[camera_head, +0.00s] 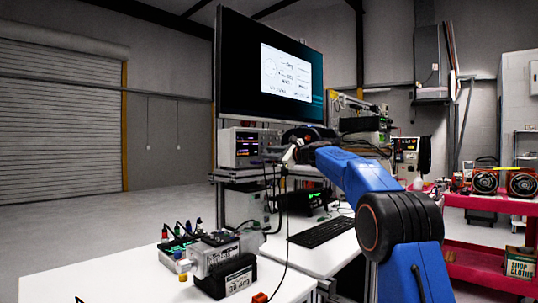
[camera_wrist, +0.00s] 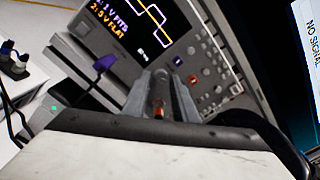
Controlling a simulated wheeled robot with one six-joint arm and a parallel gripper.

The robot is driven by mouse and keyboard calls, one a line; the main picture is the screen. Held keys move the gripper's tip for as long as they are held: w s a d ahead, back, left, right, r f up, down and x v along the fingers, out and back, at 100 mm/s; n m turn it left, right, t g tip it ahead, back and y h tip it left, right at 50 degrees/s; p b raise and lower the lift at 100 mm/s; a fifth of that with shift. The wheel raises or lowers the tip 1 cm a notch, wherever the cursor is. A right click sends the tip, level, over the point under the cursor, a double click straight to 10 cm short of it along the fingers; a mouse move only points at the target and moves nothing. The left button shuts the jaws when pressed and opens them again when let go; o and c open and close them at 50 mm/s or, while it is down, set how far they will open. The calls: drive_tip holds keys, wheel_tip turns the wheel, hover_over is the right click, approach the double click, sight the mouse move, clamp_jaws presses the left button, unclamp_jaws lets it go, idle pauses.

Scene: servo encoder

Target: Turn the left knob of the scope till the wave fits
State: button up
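The scope (camera_head: 242,147) stands on the bench below the big monitor, its small screen facing left of my arm. Small round knobs (camera_wrist: 206,72) and two coloured squares fill the panel right of the screen. My gripper (camera_wrist: 162,76) points at the lower panel edge with its grey fingers a narrow gap apart. I see no knob between them; contact with the panel cannot be told. In the head view my gripper (camera_head: 290,152) is small beside the scope.
A purple plug (camera_wrist: 104,63) with a cable sits by the scope's lower edge. A large monitor (camera_head: 268,65) stands above. A servo unit (camera_head: 222,263) and several coloured plugs (camera_head: 180,235) occupy the white front table (camera_head: 120,280). A keyboard (camera_head: 322,231) lies under my arm.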

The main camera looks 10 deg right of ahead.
drive_tip(key=v, duration=1.6)
drive_tip(key=shift+s+d, duration=0.2)
drive_tip(key=shift+s, duration=0.1)
drive_tip(key=s+a+f+n+g+h, duration=0.15)
drive_tip(key=s+a+f+n, duration=0.25)
drive_tip(key=s+f, duration=0.45)
drive_tip(key=s+a+f+n+g+h, duration=0.1)
drive_tip(key=s+a+f+n+g, duration=0.3)
drive_tip(key=s, duration=0.8)
drive_tip(key=s+a+f+n+g+h, duration=0.1)
drive_tip(key=s+a+f+n+h, duration=0.15)
drive_tip(key=s+f, duration=0.65)
drive_tip(key=s+d+f+n+g+h, duration=0.1)
drive_tip(key=s+d+f+n+h, duration=0.1)
drive_tip(key=s+f, duration=0.5)
drive_tip(key=s+d+f+n+g+h, duration=0.1)
drive_tip(key=s+f+n, duration=0.3)
drive_tip(key=s+f, duration=0.4)
drive_tip(key=s+d+f+n+g+h, duration=0.1)
drive_tip(key=s+d+f+n, duration=0.3)
drive_tip(key=s+f, duration=0.4)
drive_tip(key=s+h, duration=0.1)
drive_tip(key=s, duration=0.5)
drive_tip(key=shift+s+f+h, duration=0.25)
drive_tip(key=shift+s+h, duration=0.05)
drive_tip(key=shift+s, duration=0.05)
